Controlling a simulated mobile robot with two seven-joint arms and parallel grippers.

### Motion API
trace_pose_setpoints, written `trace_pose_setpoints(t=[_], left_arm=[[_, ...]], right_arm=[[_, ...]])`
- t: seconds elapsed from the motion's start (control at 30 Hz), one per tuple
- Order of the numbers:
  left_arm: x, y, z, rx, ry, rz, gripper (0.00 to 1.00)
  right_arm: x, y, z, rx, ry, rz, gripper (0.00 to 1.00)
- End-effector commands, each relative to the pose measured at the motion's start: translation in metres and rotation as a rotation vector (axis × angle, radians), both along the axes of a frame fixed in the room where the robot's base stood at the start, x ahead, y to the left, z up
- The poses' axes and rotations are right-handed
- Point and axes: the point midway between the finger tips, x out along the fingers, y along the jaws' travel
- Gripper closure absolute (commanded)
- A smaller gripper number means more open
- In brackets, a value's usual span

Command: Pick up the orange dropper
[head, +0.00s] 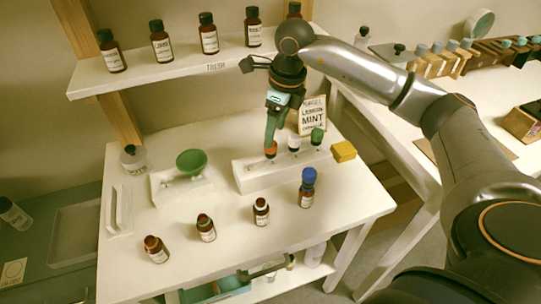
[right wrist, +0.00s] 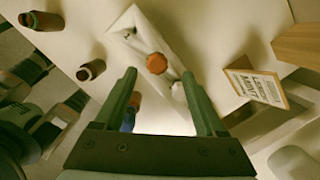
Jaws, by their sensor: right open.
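My right gripper (head: 271,142) points down directly over the orange dropper. In the right wrist view, the orange top (right wrist: 157,63) shows between and just beyond the two open fingertips (right wrist: 159,74). No grip on it is seen. The dropper's lower part is hidden. My left gripper is not in view.
Small brown bottles (head: 207,228) and a blue-topped bottle (head: 307,188) stand along the table's front. A green dish (head: 191,161) is left of the block and a yellow block (head: 343,151) right of it. A Mint sign (head: 313,115) stands behind. A shelf (head: 170,71) with bottles is above.

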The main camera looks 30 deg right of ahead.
Motion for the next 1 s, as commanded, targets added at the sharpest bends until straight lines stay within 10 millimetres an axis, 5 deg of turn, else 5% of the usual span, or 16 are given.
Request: trace_pose_setpoints(t=[0.33,0.63,1.0], left_arm=[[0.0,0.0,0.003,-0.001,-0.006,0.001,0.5],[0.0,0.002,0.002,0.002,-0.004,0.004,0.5],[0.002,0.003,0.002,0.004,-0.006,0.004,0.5]], right_arm=[[0.006,0.009,-0.045,0.001,0.004,0.0,0.28],[0.007,0.009,-0.05,0.002,0.001,0.001,0.28],[0.007,0.009,-0.05,0.002,0.001,0.001,0.68]])
